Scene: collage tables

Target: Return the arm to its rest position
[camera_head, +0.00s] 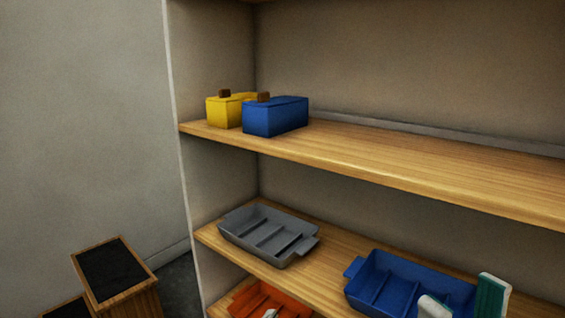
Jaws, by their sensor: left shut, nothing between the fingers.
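Only the tip of my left gripper (270,313) shows, as a small pale shape at the bottom edge of the head view, in front of an orange tray (246,298). It is shut and empty; the rest of it is cut off. My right gripper (464,298) shows as two white and green fingertips at the bottom right. They stand apart, with nothing seen between them, in front of the lower right part of a blue tray (378,266). Both arms are out of frame.
A grey divided tray (236,236) sits on the middle shelf (330,262), left of the blue tray. A yellow box (222,112) and a blue box (274,118) stand on the upper shelf (400,160), whose right side is clear. Dark-topped wooden boxes (110,271) stand at lower left.

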